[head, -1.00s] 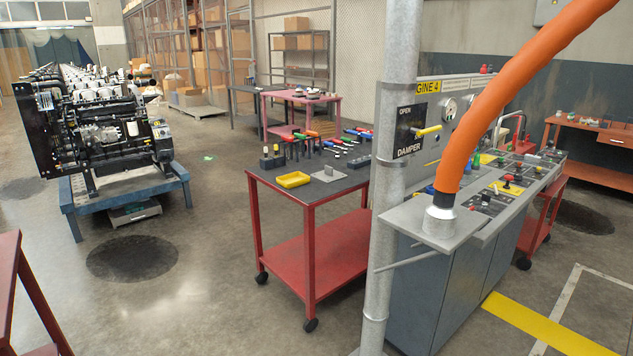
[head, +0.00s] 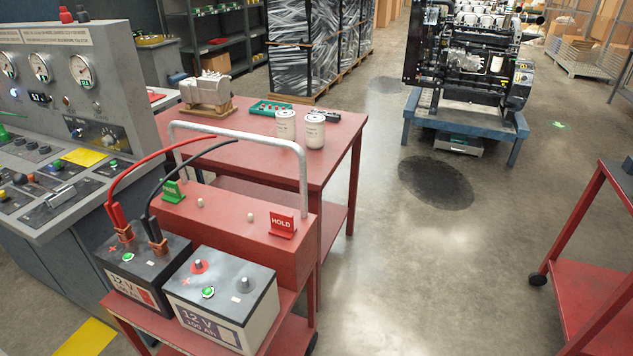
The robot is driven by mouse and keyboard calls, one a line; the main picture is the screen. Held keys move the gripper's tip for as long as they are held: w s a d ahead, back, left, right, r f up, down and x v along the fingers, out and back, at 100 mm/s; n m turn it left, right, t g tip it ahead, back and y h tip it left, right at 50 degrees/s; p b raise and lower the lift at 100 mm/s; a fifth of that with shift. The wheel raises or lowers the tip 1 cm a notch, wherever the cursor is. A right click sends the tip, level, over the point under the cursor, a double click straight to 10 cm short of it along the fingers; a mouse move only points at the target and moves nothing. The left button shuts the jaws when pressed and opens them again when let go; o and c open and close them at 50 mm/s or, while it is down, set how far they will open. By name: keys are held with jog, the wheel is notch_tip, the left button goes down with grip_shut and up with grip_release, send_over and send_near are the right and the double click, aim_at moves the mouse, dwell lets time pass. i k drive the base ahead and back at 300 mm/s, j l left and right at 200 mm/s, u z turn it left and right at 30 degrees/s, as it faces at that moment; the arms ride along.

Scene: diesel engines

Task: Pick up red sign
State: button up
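A small red sign (head: 283,226) reading "HOLD" stands upright on the right end of the top of a red box (head: 232,225) on a battery cart, in the lower middle of the head view. A green sign (head: 172,191) stands at the left end of the same box, its lettering partly hidden by a black cable. My gripper is not in view, so its state and its distance from the sign do not show.
A grey handle bar (head: 240,133) arches over the box. A red table (head: 262,146) with white canisters stands behind. A control console (head: 70,110) is at left. Open floor lies right.

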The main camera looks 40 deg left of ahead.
aim_at(282, 224)
jog(key=i+j+u, duration=0.1)
jog(key=i+u, duration=0.75)
jog(key=i+l+u, duration=0.25)
jog(key=i+u, duration=0.45)
jog(key=u, duration=0.2)
jog(key=i+l+u, duration=0.15)
jog(key=u, duration=0.25)
jog(key=i+l+u, duration=0.2)
jog(key=u, duration=0.25)
jog(key=i+l+u, duration=0.25)
jog(key=u, duration=0.2)
